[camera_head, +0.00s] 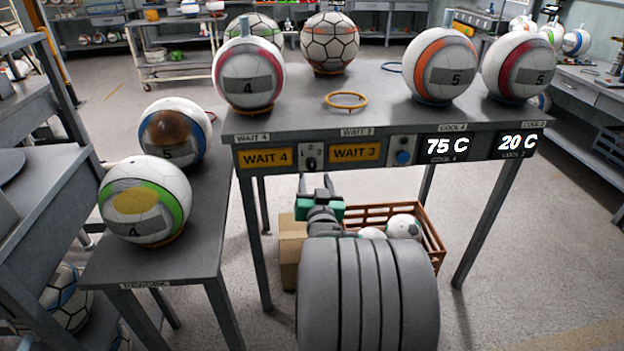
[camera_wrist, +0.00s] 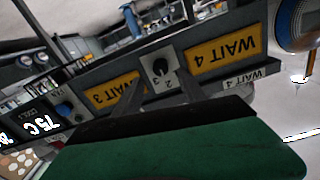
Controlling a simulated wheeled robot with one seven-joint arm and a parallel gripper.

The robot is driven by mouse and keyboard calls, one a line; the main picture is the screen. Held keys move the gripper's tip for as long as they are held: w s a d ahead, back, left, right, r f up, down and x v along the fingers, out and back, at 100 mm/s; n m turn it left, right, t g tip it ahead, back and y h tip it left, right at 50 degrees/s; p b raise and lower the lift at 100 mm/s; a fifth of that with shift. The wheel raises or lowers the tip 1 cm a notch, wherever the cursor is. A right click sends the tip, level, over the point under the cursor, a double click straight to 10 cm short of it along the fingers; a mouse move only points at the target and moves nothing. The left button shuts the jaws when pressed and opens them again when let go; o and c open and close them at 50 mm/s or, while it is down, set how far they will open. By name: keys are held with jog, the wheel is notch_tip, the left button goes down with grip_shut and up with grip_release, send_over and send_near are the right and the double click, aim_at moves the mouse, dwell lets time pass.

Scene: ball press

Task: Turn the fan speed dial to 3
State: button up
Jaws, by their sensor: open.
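A small black dial (camera_head: 310,157) with a white mark sits on the front of the grey table, between the yellow WAIT 4 and WAIT 3 plates. Small digits stand above it; its exact setting is too small to tell. In the wrist view the dial (camera_wrist: 161,68) appears upside down, with a 2 legible beside it. My gripper (camera_head: 315,182) is below the table's front edge, under the dial, pointing up at it. In the wrist view my gripper (camera_wrist: 160,82) is open, its two fingers on either side of the dial's line, apart and empty.
A blue knob (camera_head: 403,157) sits right of the WAIT 3 plate (camera_head: 354,153), beside displays reading 75 C (camera_head: 446,146) and 20 C (camera_head: 517,143). Several balls stand on the tabletop around an empty orange ring (camera_head: 345,100). A brown crate (camera_head: 432,243) holds balls under the table.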

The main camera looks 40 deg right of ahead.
aim_at(312, 167)
jog(key=x, duration=0.6)
jog(key=shift+b, duration=0.3)
jog(key=shift+c, duration=0.6)
grip_shut()
